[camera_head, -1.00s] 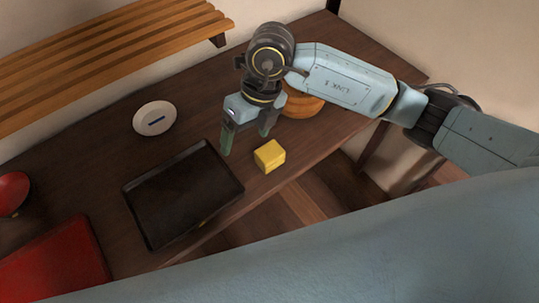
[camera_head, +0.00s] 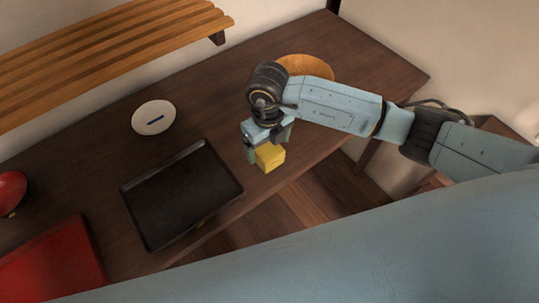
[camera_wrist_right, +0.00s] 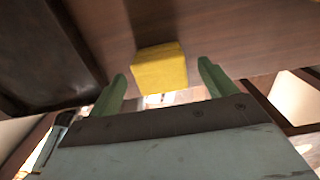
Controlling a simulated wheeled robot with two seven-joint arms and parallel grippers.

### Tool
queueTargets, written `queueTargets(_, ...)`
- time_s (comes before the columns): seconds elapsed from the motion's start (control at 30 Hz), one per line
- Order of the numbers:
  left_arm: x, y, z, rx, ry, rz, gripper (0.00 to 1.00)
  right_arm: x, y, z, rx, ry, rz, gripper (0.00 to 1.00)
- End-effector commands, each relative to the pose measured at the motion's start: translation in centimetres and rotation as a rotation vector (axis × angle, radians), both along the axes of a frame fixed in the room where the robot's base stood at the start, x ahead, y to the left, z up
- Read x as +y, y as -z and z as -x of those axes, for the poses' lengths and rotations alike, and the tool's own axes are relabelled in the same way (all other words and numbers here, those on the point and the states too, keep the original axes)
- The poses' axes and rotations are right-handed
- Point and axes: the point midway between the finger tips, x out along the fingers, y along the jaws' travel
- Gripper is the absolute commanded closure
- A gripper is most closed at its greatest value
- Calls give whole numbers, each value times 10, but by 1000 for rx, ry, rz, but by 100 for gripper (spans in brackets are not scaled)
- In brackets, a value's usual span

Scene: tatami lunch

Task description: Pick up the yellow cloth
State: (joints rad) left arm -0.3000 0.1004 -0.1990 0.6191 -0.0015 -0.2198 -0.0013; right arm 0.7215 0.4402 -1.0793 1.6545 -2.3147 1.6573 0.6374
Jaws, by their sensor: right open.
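The yellow cloth (camera_head: 270,158) is a small folded block on the dark wooden table, near its front edge and just right of the black tray. My right gripper (camera_head: 268,146) is at the cloth from above, its fingers at the cloth's back part in the head view. In the right wrist view the cloth (camera_wrist_right: 160,70) lies ahead of and between the two green fingers of the open gripper (camera_wrist_right: 162,84), with a gap on each side. Whether a finger touches it cannot be told. My left gripper is not in view.
The black tray (camera_head: 183,196) lies close left of the cloth. A white dish (camera_head: 154,118) stands behind it, and a wooden bowl (camera_head: 305,66) is partly behind my right arm. A red box (camera_head: 55,262) and red bowl (camera_head: 12,190) are at left. A slatted shelf (camera_head: 100,55) hangs behind.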

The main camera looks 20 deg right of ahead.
Motion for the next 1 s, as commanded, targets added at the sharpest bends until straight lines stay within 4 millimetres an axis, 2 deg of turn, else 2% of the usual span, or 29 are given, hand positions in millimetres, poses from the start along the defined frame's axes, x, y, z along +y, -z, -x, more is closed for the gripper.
queueTargets(0.1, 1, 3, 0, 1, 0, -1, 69, 2, 20, 0, 3, 0, 0, 16)
queueTargets(0.2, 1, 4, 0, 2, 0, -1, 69, 2, 28, 0, 1, 0, 0, 16)
queueTargets(0.47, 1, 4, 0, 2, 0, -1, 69, 2, 30, -1, 0, 0, 0, 16)
queueTargets(0.83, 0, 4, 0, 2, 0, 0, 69, 1, 30, -1, 0, 0, 0, 64)
queueTargets(1.0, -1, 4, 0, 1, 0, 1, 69, 1, 30, -1, 0, 0, 0, 64)
